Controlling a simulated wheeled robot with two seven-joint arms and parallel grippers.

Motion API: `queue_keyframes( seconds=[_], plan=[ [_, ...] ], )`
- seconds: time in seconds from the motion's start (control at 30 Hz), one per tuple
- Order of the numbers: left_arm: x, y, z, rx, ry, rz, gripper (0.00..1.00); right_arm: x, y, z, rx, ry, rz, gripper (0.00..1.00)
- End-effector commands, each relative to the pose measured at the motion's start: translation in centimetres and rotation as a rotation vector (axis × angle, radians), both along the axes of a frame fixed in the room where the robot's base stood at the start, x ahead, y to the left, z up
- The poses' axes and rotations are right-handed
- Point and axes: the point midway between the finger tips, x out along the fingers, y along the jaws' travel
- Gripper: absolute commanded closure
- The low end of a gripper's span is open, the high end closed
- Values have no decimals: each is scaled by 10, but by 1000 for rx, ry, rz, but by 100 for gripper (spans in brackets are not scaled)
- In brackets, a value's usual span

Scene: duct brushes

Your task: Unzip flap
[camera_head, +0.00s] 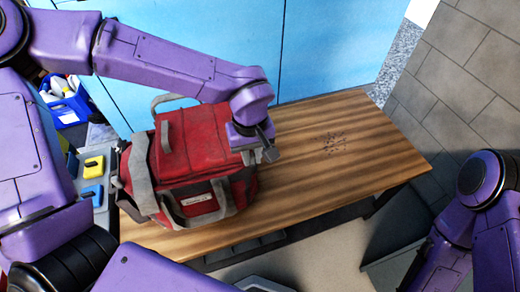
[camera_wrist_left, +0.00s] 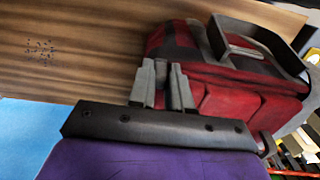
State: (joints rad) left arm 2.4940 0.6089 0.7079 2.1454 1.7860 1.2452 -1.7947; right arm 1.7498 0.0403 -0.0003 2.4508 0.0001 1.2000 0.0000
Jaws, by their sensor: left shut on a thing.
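A red bag with grey straps (camera_head: 195,150) stands on the wooden bench, its top flap (camera_head: 190,135) lying over it. The bag also shows in the left wrist view (camera_wrist_left: 240,95). My left gripper (camera_head: 268,152) is at the flap's right end, above the bag's right side. In the left wrist view its two fingers (camera_wrist_left: 163,72) are close together at the bag's end. It is shut on a small part there, likely the flap's zip pull, which the fingers hide. Only links of my right arm show at the lower right; its gripper is out of view.
A blue bin (camera_head: 68,105) with bottles and some yellow and blue items (camera_head: 93,165) stand at the left. Blue panels (camera_head: 320,45) rise behind the bench; a tiled wall is at the right.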

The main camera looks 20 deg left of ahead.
Motion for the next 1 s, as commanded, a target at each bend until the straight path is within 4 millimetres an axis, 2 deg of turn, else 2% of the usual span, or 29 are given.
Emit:
queue_keyframes(
  seconds=[0.27,0.3,0.37,0.73,0.87,1.0],
  plan=[
    [0,2,1,-1,-5,6,100,1,0,1,0,-1,0,57],
    [0,2,1,-1,-5,6,76,1,0,1,0,-1,0,57],
    [0,2,1,-1,-5,6,57,1,0,1,0,-1,0,57],
    [0,1,5,-2,-5,4,56,0,0,1,0,-1,0,57],
    [1,1,29,-4,-8,5,56,0,0,4,0,-1,0,57],
    [1,2,64,-5,-9,5,56,1,0,6,0,-1,0,57]
  ],
)
